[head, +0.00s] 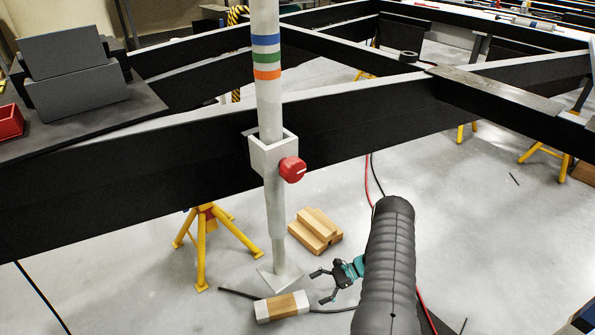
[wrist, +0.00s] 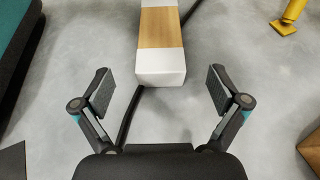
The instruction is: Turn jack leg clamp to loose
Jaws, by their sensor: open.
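The jack leg (head: 270,110) is a pale upright post with blue, green and orange bands. It passes through a light clamp bracket (head: 264,155) on the black chassis beam, and its foot plate rests on the floor. The clamp's round red knob (head: 292,169) faces me on the bracket's right side. My gripper (head: 322,286) is low, well below the knob and to the right of the foot plate. In the wrist view my gripper (wrist: 161,92) is open and empty. The clamp is not in the wrist view.
A white and wood-coloured block (head: 282,306) lies on the floor near my gripper and shows between the fingers in the wrist view (wrist: 160,66). Stacked wood blocks (head: 315,230) lie behind it. A yellow stand (head: 207,240) supports the beam at left. Dark and red cables cross the floor.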

